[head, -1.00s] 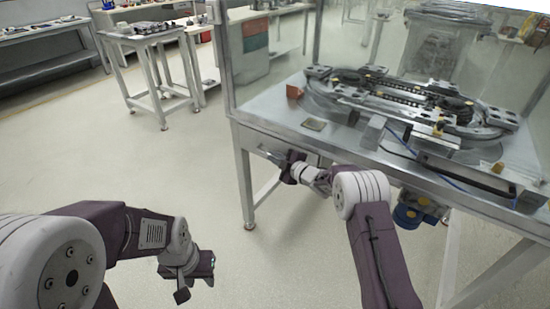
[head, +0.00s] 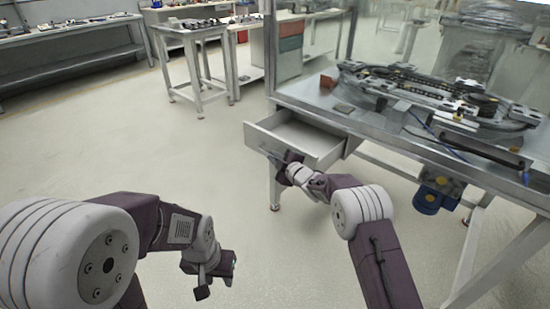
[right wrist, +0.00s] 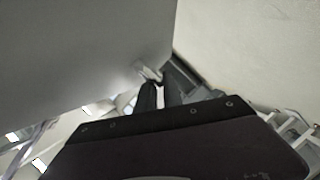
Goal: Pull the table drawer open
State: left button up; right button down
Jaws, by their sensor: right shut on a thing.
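The table drawer (head: 318,148) stands out from under the metal table (head: 400,128), with its empty inside showing in the head view. My right gripper (head: 277,160) is at the drawer's front and shut on its handle, which is mostly hidden by the gripper. In the right wrist view the fingertips (right wrist: 158,84) close by the grey drawer front (right wrist: 95,50). My left gripper (head: 216,278) hangs over the floor at the lower left, away from the table. I cannot tell how far its jaws are apart.
A ring track (head: 430,95) lies on the tabletop. A blue motor (head: 436,194) hangs below the table at the right. A small white table (head: 190,32) and a long bench (head: 70,38) stand further back. The floor to the left is clear.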

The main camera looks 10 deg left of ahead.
jog(key=shift+s+a, duration=0.15)
jog(key=shift+s, duration=0.1)
jog(key=c, duration=1.8)
grip_release()
jog(key=shift+o, duration=0.2)
jog(key=p+v, duration=0.2)
jog(key=v, duration=0.7)
jog(key=shift+f, duration=0.15)
